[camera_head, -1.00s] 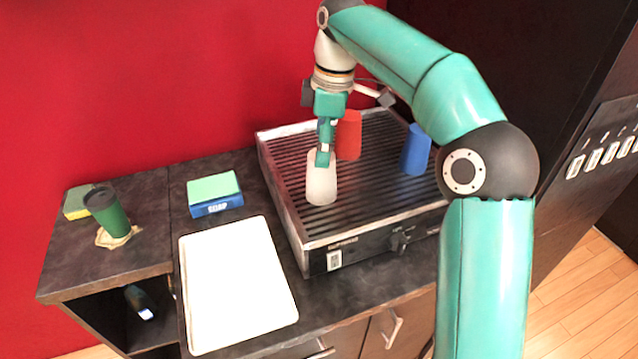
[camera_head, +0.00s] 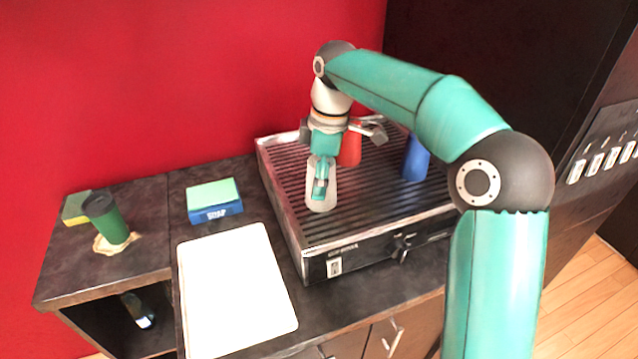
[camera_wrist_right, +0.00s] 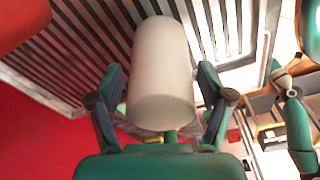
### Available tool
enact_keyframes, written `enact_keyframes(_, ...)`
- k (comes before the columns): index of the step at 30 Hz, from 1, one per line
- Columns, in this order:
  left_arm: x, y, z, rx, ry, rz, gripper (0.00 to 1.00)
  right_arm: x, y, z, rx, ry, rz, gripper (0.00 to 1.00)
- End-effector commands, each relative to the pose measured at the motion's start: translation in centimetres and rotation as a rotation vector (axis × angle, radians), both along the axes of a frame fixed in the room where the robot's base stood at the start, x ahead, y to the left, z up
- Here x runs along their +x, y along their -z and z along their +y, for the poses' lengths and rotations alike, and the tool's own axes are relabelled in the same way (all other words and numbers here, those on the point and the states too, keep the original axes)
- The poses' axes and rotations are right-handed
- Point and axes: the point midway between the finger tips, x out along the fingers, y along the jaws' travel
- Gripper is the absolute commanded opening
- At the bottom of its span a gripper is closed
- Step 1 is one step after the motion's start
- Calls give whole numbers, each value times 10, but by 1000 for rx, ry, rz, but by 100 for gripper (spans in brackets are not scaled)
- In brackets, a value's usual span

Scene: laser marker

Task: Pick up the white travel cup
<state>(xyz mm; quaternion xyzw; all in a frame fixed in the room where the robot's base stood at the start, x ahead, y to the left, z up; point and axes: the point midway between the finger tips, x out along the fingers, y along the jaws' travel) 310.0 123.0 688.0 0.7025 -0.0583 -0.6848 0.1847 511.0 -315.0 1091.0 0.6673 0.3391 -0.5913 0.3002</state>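The white travel cup (camera_head: 327,204) stands upright on the ribbed top of the dark appliance (camera_head: 376,221), near its front left part. My right gripper (camera_head: 321,186) is low over the cup and partly hides it in the head view. In the right wrist view the cup (camera_wrist_right: 161,75) is between the two fingers of my right gripper (camera_wrist_right: 161,84). The fingers are open, one on each side, with a narrow gap visible beside the cup. My left gripper is not in view.
A red cup (camera_head: 350,149) and a blue cup (camera_head: 415,158) stand behind and to the right on the appliance. A white tray (camera_head: 236,290), a blue box with a green top (camera_head: 214,201) and a green cup (camera_head: 107,219) are to the left. A red wall rises behind.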

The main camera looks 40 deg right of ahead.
Motion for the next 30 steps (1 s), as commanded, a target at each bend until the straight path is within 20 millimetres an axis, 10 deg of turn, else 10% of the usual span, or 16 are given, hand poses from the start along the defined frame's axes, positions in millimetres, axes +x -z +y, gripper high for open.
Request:
enact_keyframes(9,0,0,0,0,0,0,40,0,0,0,0,-1,0,21)
enact_keyframes(23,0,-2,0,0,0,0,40,1,-11,1,0,-2,-2,20)
enact_keyframes(30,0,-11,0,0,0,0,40,2,-54,1,-1,-1,-6,20)
